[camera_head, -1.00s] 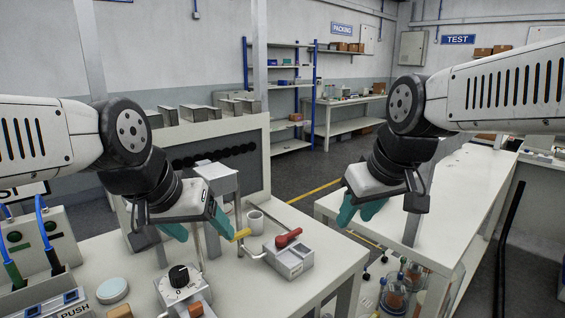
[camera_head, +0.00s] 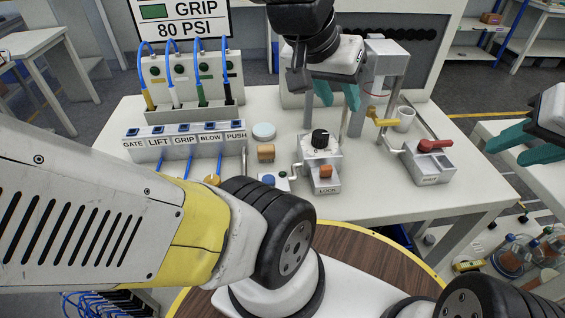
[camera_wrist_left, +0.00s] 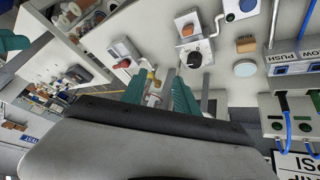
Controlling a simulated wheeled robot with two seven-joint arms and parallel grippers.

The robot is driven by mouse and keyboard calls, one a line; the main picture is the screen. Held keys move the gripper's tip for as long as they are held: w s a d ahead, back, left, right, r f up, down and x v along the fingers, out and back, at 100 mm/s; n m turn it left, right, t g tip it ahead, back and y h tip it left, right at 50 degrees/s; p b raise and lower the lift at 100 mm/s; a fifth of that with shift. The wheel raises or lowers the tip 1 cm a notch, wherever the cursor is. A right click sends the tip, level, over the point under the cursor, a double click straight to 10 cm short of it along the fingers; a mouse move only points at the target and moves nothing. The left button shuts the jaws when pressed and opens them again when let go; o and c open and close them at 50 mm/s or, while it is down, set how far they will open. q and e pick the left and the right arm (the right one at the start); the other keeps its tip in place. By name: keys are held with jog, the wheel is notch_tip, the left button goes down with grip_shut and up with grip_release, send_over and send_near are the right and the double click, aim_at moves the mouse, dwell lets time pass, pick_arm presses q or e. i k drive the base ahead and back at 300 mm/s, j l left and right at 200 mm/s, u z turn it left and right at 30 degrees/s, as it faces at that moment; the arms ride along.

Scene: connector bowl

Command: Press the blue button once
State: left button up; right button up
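A small white box with a round blue button (camera_head: 268,180) sits near the table's front edge, left of the dial box; in the left wrist view the blue button (camera_wrist_left: 247,5) is at the top edge. My left gripper (camera_head: 338,95) is over the back of the table, behind and right of the button, well apart from it. Its teal fingers are spread, with nothing held; they also show in the left wrist view (camera_wrist_left: 161,92). My right gripper (camera_head: 522,147) is at the right edge, beyond the table, its teal fingers apart and empty.
Close around the button stand the dial box (camera_head: 320,150) with an orange LOCK button, an orange block (camera_head: 266,152), a white disc (camera_head: 263,131) and the labelled panel (camera_head: 185,140).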

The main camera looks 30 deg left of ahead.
aim_at(270, 179)
jog(key=u, duration=1.4)
